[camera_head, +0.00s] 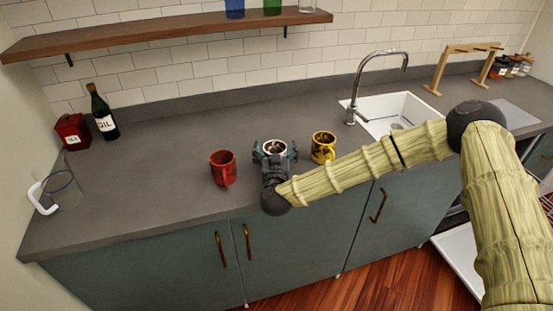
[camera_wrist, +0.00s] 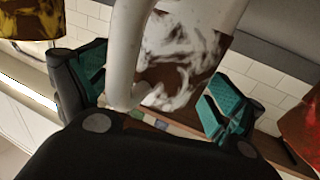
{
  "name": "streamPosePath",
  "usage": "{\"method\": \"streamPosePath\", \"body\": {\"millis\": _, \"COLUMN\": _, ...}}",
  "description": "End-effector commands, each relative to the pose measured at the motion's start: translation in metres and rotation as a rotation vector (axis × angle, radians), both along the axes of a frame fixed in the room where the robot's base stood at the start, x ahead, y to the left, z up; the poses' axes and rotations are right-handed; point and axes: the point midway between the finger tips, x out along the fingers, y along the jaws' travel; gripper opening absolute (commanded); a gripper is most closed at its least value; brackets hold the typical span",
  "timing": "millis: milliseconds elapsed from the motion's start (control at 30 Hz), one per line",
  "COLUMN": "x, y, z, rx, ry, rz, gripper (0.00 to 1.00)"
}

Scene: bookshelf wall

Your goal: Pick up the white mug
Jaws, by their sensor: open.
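The white mug (camera_head: 274,146) stands on the grey counter between a red mug and a yellow mug, largely hidden behind my gripper (camera_head: 275,154) in the head view. In the wrist view the mug (camera_wrist: 182,58) shows white and brown marbling, with its thick white handle (camera_wrist: 124,60) facing the camera. My gripper is open, with one teal-padded finger on each side of the mug. Gaps show between the fingers and the mug in the wrist view.
The red mug (camera_head: 223,168) stands close on the left and the yellow mug (camera_head: 323,147) close on the right. A sink (camera_head: 395,112) with a tall faucet is further right. An oil bottle (camera_head: 103,113) and a clear jug (camera_head: 62,189) stand at left. A shelf (camera_head: 165,32) hangs above.

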Motion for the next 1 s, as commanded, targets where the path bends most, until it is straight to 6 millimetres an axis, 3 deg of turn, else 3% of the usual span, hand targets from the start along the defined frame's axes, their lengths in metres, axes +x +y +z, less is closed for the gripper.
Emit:
{"method": "streamPosePath", "body": {"millis": 167, "x": -0.0002, "y": 0.0001, "z": -0.0002, "rx": 0.000, "ry": 0.000, "rz": 0.000, "gripper": 0.90}}
{"method": "streamPosePath", "body": {"millis": 600, "x": -0.0002, "y": 0.0002, "z": 0.0009, "rx": 0.001, "ry": -0.002, "rz": 0.000, "gripper": 0.13}}
{"method": "streamPosePath", "body": {"millis": 1000, "x": 0.0001, "y": 0.0005, "z": 0.0066, "rx": 0.001, "ry": -0.004, "rz": 0.001, "gripper": 0.13}}
